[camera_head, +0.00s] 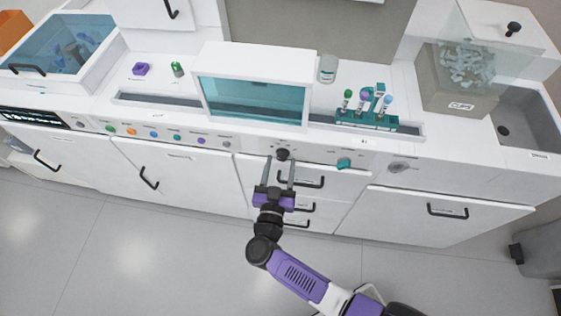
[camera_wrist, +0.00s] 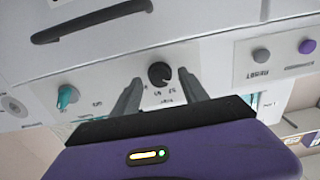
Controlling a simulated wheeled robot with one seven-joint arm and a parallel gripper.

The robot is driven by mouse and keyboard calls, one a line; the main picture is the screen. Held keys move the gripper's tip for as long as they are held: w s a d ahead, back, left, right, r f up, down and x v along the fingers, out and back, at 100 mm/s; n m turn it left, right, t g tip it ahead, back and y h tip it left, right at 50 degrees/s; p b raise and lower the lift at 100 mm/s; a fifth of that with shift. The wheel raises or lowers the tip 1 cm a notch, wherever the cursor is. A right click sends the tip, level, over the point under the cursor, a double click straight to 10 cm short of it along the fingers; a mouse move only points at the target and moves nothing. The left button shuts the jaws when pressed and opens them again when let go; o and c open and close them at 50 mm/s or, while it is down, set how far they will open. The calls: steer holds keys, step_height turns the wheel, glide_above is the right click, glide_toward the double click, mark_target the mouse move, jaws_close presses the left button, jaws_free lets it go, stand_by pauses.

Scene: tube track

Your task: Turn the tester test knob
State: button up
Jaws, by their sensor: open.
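A round black knob (camera_head: 283,154) sits on the white front panel, below the teal-windowed box. In the wrist view the black knob (camera_wrist: 159,74) has small markings around it, too small to read surely. My gripper (camera_head: 279,168) is open in front of the panel, its two fingers pointing at the knob. In the wrist view the fingers (camera_wrist: 160,92) stand on both sides of the knob, with space between each finger and it. I cannot tell how far the fingertips are from the panel. The word "tester" is not readable on any part.
A teal knob (camera_head: 344,163) and a grey knob (camera_head: 398,167) are to the right on the panel. Coloured buttons (camera_head: 154,134) line the left. Black drawer handles (camera_head: 301,182) stick out just below. A tube rack (camera_head: 366,121) stands on the counter above. The floor is clear.

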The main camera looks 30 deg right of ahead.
steer(key=shift+w+d, duration=0.25)
steer(key=shift+w, duration=0.1)
jaws_close()
